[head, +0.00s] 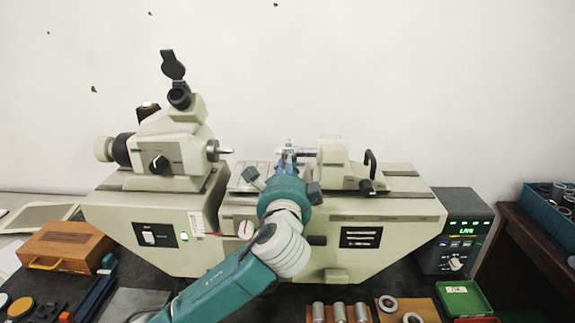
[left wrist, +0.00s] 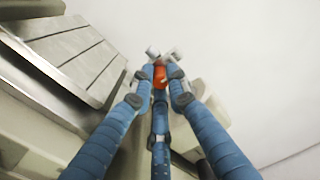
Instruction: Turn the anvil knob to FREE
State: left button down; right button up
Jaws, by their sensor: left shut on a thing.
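The beige measuring machine (head: 385,210) stands across the bench. My left gripper (head: 288,152) reaches over its middle, in front of the spindle of the right-hand housing (head: 331,152). In the left wrist view my left gripper (left wrist: 160,79) is shut on a small orange-red piece (left wrist: 160,76), with a pale metal part just beyond it. I cannot read any FREE mark or tell for sure that this piece is the anvil knob. A pale dial with a red line (head: 245,229) sits on the machine's front, left of my arm. My right gripper is out of view.
The left-hand housing (head: 180,140) carries an eyepiece and a black knob. A display box (head: 453,257) reading LIVE stands at the right.

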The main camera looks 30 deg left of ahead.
pick_arm(q)
jog(key=shift+d+f, duration=0.1)
jog(key=shift+f, duration=0.15)
jog(key=c, duration=1.8)
grip_release()
jog(key=shift+o, duration=0.6)
jog(key=shift+r, duration=0.15)
jog(key=shift+s, duration=0.1)
jog(key=v, duration=1.2)
